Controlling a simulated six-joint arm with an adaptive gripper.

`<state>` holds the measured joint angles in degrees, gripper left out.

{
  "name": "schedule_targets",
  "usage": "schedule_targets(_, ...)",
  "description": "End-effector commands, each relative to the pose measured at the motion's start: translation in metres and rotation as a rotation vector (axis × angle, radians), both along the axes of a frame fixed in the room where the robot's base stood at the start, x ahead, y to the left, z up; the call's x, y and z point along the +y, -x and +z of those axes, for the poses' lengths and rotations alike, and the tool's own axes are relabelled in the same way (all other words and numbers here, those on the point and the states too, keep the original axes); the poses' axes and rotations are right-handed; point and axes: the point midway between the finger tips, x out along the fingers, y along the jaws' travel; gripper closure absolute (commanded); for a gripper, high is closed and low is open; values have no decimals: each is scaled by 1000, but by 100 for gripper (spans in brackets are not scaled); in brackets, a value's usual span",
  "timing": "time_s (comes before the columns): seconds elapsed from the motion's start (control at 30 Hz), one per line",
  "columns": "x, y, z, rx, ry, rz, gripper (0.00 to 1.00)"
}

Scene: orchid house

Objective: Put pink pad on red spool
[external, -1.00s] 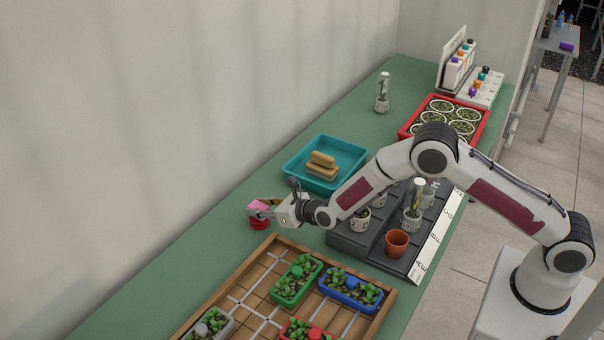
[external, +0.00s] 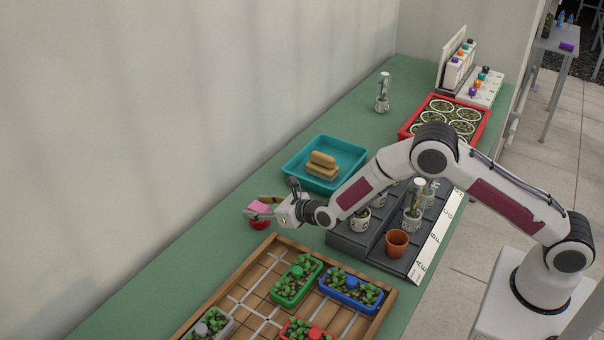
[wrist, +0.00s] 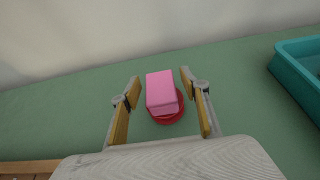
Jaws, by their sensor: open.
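The pink pad (wrist: 162,91) is a small pink block. It rests on top of the red spool (wrist: 168,119), whose round red rim shows around the pad's near end in the wrist view. In the external view the pad (external: 258,207) sits over the spool (external: 259,224) on the green bench. My gripper (wrist: 158,86) is open, with one yellow-lined finger on each side of the pad and a gap to both. In the external view my gripper (external: 262,207) is level with the pad and partly covers the spool.
A teal tray (external: 293,170) with tan blocks stands behind my gripper. A wooden gridded tray (external: 250,262) with planters lies in front. A dark stepped rack (external: 345,243) with pots is to the right. The green bench to the left is clear.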

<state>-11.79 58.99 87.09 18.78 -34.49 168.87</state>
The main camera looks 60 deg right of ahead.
Motion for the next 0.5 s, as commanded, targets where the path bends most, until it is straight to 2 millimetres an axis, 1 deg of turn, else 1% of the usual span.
schedule_targets(0.27, 0, 12, 5, 1, 0, 0, 55)
schedule_targets(0.5, 0, 31, 14, 0, 1, 1, 55)
